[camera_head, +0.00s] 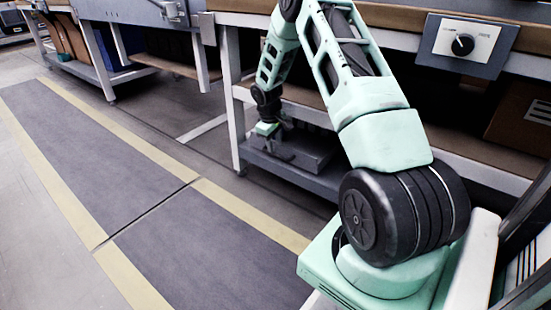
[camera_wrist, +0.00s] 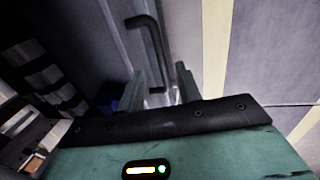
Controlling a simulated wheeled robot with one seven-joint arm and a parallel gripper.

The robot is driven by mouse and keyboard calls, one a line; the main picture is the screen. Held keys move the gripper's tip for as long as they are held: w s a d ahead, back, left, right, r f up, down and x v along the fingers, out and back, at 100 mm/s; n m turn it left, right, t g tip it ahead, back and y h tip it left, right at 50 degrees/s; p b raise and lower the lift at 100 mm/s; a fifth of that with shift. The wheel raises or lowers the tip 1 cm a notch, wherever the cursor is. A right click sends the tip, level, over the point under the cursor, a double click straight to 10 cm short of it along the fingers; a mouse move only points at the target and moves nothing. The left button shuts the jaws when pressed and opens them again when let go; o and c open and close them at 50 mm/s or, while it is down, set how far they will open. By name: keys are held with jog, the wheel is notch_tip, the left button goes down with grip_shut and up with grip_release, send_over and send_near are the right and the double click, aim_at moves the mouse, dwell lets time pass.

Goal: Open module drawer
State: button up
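A grey drawer front (camera_wrist: 112,30) fills the upper middle of the wrist view, with a black bent handle (camera_wrist: 150,38) on it. My gripper (camera_wrist: 160,82) has its two green fingers apart, and the handle's lower end lies between them in the picture. I cannot tell whether either finger touches the handle. In the head view my gripper (camera_head: 268,130) is small and reaches down beside a grey box-like unit (camera_head: 312,150) on the bench's lower shelf. The handle cannot be made out there. I see no gap showing the drawer open.
The bench (camera_head: 235,100) with its white legs and lower shelf stands close around my arm. A control panel with a black knob (camera_head: 463,44) hangs at its front edge. The floor (camera_head: 130,180) with yellow stripes is clear to the left. Pale stacked items (camera_wrist: 45,75) show at the wrist view's left.

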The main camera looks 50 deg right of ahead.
aim_at(276, 155)
jog(key=f+b, duration=0.1)
jog(key=f, duration=0.3)
jog(key=shift+d+f+b, duration=0.1)
jog(key=shift+d+b, duration=0.25)
jog(key=shift+d, duration=0.05)
jog(key=shift+c, duration=0.2)
grip_shut()
jog(key=s+a+p, duration=0.2)
jog(key=a+p, duration=0.7)
jog(key=a, duration=1.7)
jog(key=shift+p, duration=0.3)
jog(key=shift+o, duration=0.2)
grip_release()
